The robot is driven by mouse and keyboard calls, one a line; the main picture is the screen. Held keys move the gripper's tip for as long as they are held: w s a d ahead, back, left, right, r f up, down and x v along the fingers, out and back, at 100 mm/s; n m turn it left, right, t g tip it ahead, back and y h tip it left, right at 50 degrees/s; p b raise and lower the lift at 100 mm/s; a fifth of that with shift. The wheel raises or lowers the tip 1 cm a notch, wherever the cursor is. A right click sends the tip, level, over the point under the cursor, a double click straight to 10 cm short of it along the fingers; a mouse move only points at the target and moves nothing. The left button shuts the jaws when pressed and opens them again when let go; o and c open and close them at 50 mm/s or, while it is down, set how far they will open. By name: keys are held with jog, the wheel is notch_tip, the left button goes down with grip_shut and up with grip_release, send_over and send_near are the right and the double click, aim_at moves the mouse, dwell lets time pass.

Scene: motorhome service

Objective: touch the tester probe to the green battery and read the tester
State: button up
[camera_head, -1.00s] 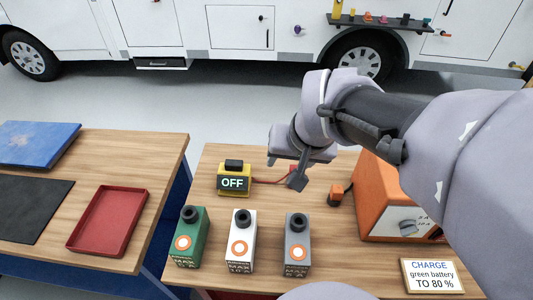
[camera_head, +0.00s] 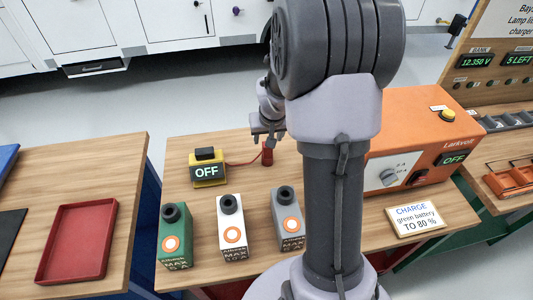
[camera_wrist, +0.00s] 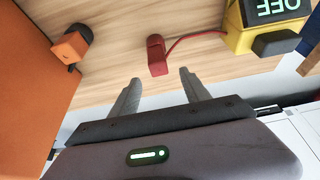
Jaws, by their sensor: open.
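The green battery (camera_head: 174,236) stands at the front left of the table, beside a white battery (camera_head: 232,230) and a grey battery (camera_head: 288,222). The yellow tester (camera_head: 207,170) stands behind them and its display reads OFF. A red lead runs from it to the red probe (camera_head: 267,154), which stands on the table; the probe also shows in the wrist view (camera_wrist: 156,55). My gripper (camera_head: 267,137) is near the probe, partly hidden by my arm. In the wrist view my gripper (camera_wrist: 160,85) is open and empty, with the probe just beyond the fingertips, between their lines.
An orange charger (camera_head: 410,135) reading OFF stands right of my arm. A sign (camera_head: 417,218) says to charge the green battery to 80 %. An orange block (camera_wrist: 70,46) sits beside the charger. A red tray (camera_head: 77,242) lies on the left table. A gap separates the tables.

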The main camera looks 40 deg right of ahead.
jog(key=b+x, duration=0.2)
jog(key=x, duration=0.1)
jog(key=b+x, duration=0.1)
jog(key=x, duration=0.1)
jog(key=shift+s+a+f, duration=0.1)
jog(key=shift+s+f, duration=0.15)
jog(key=shift+f, duration=0.1)
jog(key=shift+w+f, duration=0.1)
jog(key=shift+w, duration=0.05)
jog(key=shift+r, duration=0.2)
jog(key=shift+c, duration=0.8)
grip_shut()
notch_tip(320, 180, up, 10)
jog(key=p, duration=0.4)
jog(key=shift+p, duration=0.4)
